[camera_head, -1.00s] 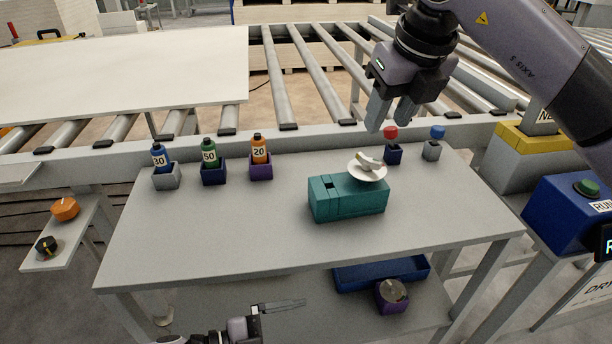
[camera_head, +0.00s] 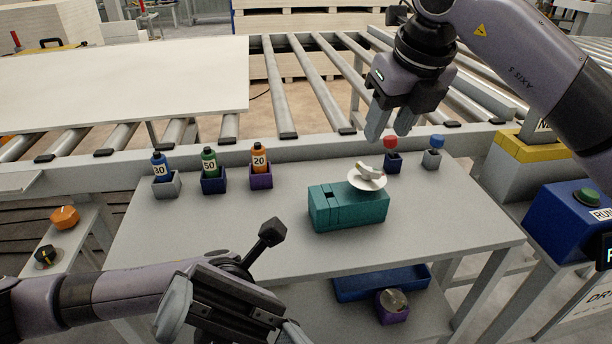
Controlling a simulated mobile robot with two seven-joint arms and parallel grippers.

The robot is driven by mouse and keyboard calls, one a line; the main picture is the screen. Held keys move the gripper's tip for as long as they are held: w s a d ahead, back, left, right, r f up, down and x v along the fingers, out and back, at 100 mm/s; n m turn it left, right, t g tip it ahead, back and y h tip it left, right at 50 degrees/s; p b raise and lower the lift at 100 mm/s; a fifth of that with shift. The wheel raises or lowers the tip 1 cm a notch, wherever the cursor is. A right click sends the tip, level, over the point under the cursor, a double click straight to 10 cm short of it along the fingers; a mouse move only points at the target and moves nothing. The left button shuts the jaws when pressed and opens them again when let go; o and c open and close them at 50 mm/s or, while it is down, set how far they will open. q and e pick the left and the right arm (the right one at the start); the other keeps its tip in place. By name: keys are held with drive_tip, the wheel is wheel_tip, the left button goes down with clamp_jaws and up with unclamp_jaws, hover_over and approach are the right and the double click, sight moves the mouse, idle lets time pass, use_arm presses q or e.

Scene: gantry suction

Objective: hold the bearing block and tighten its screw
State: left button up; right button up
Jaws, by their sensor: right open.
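A teal block (camera_head: 347,208), which I take to be the bearing block, sits on the grey table. It has a dark square recess on top at its left. A white dish-like part (camera_head: 367,181) with a small pale piece sits at its right end. I cannot make out a screw. My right gripper (camera_head: 391,134) is open and empty, above and behind the block, fingers pointing down. My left gripper (camera_head: 232,318) is low at the front left, apart from the block and partly cut off. A dark stalk with a square head (camera_head: 271,232) rises there; whether it is held is unclear.
Blue "30" (camera_head: 160,165), green "50" (camera_head: 209,162) and orange "20" (camera_head: 259,159) bottle-shaped items stand in holders at the back left. Red-topped (camera_head: 390,143) and blue-topped (camera_head: 436,141) pieces stand at the back right. A blue tray (camera_head: 360,290) is below. The table's (camera_head: 440,215) right side is clear.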

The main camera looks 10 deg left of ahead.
use_arm(q)
drive_tip(key=w+d+f+t+y, duration=0.1)
drive_tip(key=w+d+f+t, duration=0.25)
drive_tip(key=t, duration=0.25)
drive_tip(key=n+t+y, duration=0.5)
drive_tip(key=t+y, duration=0.3)
drive_tip(key=t, duration=0.8)
approach(317, 197)
drive_tip(key=d+f, duration=0.1)
drive_tip(key=f, duration=0.1)
drive_tip(key=s+d+f, duration=0.1)
drive_tip(key=d+f, duration=0.1)
drive_tip(key=shift+d, duration=0.15)
drive_tip(key=shift+w+n+t+y, duration=0.3)
drive_tip(key=shift+w+n+y, duration=0.2)
drive_tip(key=shift+y, duration=0.1)
drive_tip(key=shift+w+f, duration=0.1)
drive_tip(key=shift+f, duration=0.35)
drive_tip(key=shift+x, duration=3.1)
drive_tip(key=shift+c, duration=1.1)
